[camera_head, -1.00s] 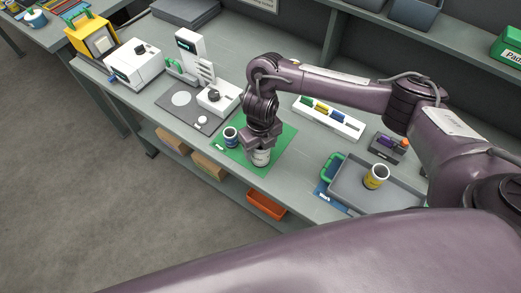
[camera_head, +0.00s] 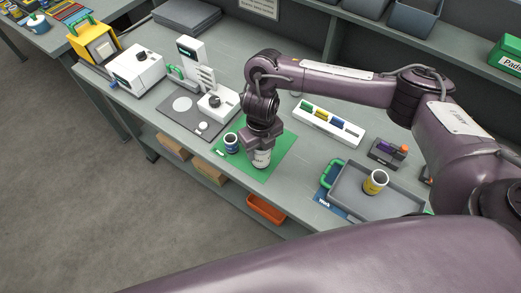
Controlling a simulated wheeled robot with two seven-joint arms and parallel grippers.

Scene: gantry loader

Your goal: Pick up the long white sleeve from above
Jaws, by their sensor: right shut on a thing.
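The long white sleeve (camera_head: 262,158) stands upright on the green mat (camera_head: 281,153), with dark print on its side. My right gripper (camera_head: 261,146) points straight down over it and is shut on its top end, which the fingers hide. Whether the sleeve's lower end touches the mat I cannot tell. A shorter blue and white sleeve (camera_head: 231,143) stands just left of it on the mat. My left gripper is not in view.
A grey tray (camera_head: 345,190) with a yellow and white sleeve (camera_head: 375,182) stands to the right. Behind is a white rack (camera_head: 345,132) with coloured pieces. A white measuring device (camera_head: 215,100) stands to the left. The bench's front edge is close to the mat.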

